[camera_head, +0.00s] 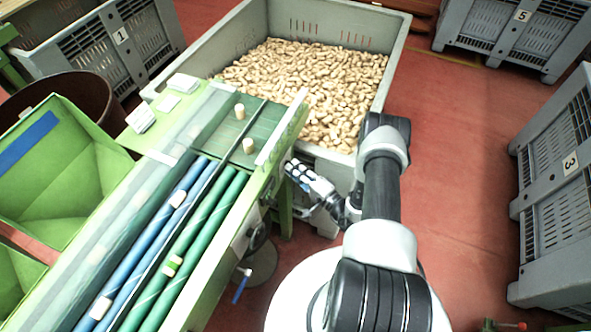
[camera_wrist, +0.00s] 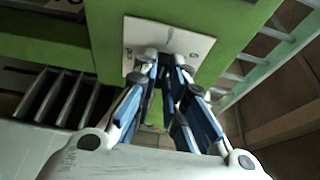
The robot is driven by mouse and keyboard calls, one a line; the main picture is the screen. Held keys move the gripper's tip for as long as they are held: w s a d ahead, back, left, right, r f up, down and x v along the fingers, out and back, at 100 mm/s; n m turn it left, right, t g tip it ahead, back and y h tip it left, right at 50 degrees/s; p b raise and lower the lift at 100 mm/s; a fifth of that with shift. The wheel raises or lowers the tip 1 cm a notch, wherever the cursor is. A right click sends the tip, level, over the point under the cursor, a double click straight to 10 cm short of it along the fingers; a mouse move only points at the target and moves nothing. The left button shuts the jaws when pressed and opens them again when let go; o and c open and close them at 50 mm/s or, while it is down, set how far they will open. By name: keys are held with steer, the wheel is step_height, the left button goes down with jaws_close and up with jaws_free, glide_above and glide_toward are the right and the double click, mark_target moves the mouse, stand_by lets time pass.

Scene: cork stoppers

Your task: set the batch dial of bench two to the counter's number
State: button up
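In the wrist view a white plate (camera_wrist: 203,45) with small dark marks near its edge is fixed on a green panel; it looks like a dial plate. My gripper (camera_wrist: 165,62) reaches onto the middle of this plate, its blue-and-grey fingers drawn close together. Something dark shows between the fingertips, and the fingers hide most of it. I cannot tell whether they grip it. No pointer or set number is readable. In the head view my gripper (camera_head: 303,174) is beside the end of the green bench (camera_head: 225,262). The dial is hidden there, and no counter number is readable.
A grey crate (camera_head: 398,62) full of corks stands behind the bench end. Corks lie on the bench's rollers and green belt. Numbered grey crates 1 (camera_head: 125,50), 5 (camera_head: 515,30) and 3 (camera_head: 560,180) stand around. A blue-handled crank (camera_head: 241,285) hangs below the bench.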

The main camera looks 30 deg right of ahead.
jaws_close()
steer(key=shift+m, duration=0.3)
steer(key=m+g+y+b, duration=0.1)
steer(key=m+g+y, duration=0.1)
steer(key=m, duration=0.3)
steer(key=m+g+y+b, duration=0.1)
steer(key=m+g+y, duration=0.1)
steer(key=m, duration=0.4)
steer(key=d+m+g+y+b, duration=0.1)
steer(key=m+g+y, duration=0.1)
steer(key=m+g, duration=0.2)
steer(key=shift+w+r+m+b, duration=0.3)
steer(key=shift+w+r+m, duration=0.1)
steer(key=shift+m, duration=0.4)
stand_by(0.6)
steer(key=o, duration=0.6)
jaws_free()
